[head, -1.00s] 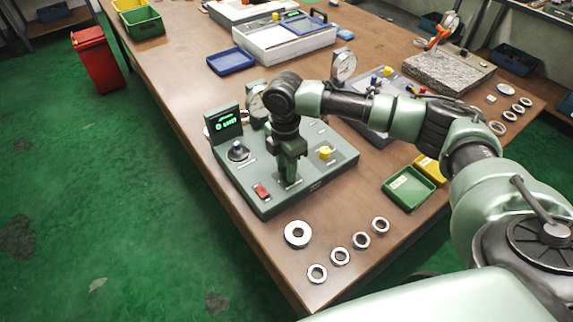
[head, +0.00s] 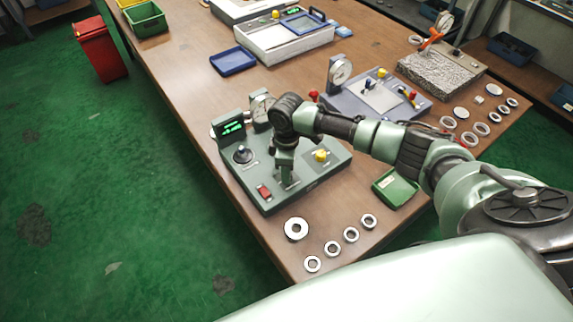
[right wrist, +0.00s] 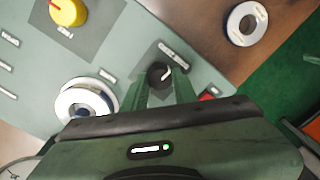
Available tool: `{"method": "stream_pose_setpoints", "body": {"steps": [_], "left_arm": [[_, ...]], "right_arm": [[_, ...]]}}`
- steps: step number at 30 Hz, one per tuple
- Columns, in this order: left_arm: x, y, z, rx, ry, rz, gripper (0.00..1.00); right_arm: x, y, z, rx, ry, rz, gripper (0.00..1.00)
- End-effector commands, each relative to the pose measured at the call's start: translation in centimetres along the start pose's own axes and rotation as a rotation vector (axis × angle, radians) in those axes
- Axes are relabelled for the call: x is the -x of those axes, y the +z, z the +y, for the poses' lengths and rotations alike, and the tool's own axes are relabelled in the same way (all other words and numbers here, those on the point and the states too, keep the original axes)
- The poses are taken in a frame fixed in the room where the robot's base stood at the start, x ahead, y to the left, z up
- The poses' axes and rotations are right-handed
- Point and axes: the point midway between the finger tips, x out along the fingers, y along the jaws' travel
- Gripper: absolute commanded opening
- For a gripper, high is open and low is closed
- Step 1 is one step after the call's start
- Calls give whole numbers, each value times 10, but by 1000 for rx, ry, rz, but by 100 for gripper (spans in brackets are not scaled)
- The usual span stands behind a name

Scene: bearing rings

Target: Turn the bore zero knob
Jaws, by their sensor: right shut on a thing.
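The grey-green bore gauge station (head: 327,166) stands on the near end of the table. My right gripper (head: 287,181) points down at its front part, between the red switch and the yellow knob. In the right wrist view its fingers are shut on a small black knob (right wrist: 159,73) with a white pointer line. My left gripper is out of view.
The station carries a lit green display (head: 233,127), a dial gauge (head: 262,109), a round post (head: 242,154) and a red switch (head: 264,192). Several steel rings (head: 296,229) lie in front. A green tray (head: 396,189) is to the right, below my arm.

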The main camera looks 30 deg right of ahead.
Motion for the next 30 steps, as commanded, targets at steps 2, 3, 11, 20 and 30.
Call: {"method": "stream_pose_setpoints", "body": {"steps": [2,3,11,20,30], "left_arm": [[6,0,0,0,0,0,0],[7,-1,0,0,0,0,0],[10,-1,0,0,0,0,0],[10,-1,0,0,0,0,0],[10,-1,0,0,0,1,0]], "right_arm": [[2,-1,-1,-29,-2,2,0],[2,-1,-1,-41,-2,3,0],[0,0,0,-78,0,4,0],[0,0,0,-79,1,4,0],[0,0,0,-79,1,4,50]]}}
